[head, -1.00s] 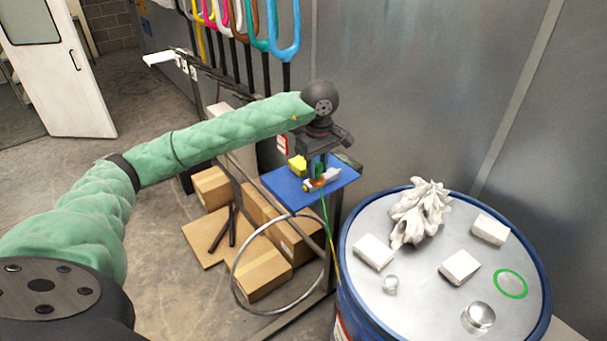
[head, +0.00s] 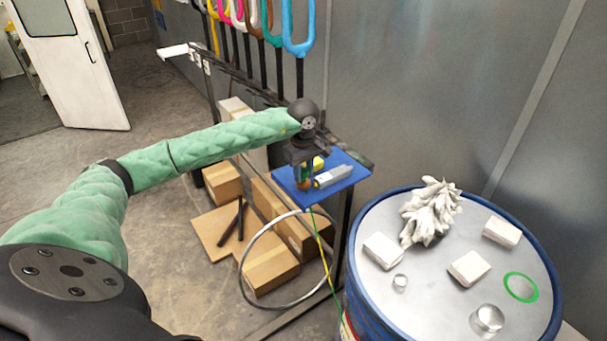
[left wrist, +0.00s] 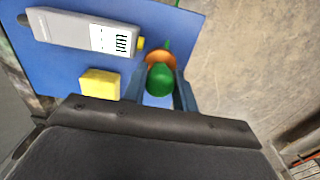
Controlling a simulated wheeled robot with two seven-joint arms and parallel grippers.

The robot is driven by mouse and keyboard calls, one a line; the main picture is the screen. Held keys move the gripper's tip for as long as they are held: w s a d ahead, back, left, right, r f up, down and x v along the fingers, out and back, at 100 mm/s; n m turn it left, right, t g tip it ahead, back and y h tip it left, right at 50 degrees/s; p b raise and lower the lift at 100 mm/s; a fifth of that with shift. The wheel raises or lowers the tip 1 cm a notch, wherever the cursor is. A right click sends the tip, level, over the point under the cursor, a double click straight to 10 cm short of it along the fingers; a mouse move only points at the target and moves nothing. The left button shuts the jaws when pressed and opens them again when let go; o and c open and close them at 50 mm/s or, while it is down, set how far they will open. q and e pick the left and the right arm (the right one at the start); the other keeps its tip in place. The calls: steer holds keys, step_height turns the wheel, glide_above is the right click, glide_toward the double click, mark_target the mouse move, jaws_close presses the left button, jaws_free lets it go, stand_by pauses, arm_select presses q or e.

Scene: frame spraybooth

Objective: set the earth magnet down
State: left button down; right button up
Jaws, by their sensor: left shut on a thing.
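My left gripper (head: 303,177) is shut on the earth magnet (head: 305,186), a small green and orange piece with a green-yellow cable (head: 322,245) hanging from it. In the left wrist view the magnet (left wrist: 160,76) sits between the fingers (left wrist: 163,92), over the right part of the blue shelf (left wrist: 65,75). The blue shelf also shows in the head view (head: 347,180). I cannot tell whether the magnet touches it. My right gripper is not in view.
A grey meter (left wrist: 85,32) and a yellow block (left wrist: 100,83) lie on the shelf beside the magnet. Cardboard boxes (head: 270,268) stand below.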

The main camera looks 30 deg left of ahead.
arm_select(q)
steer(key=shift+f, duration=0.45)
steer(key=shift+f, duration=0.1)
steer(key=c, duration=1.1)
jaws_free()
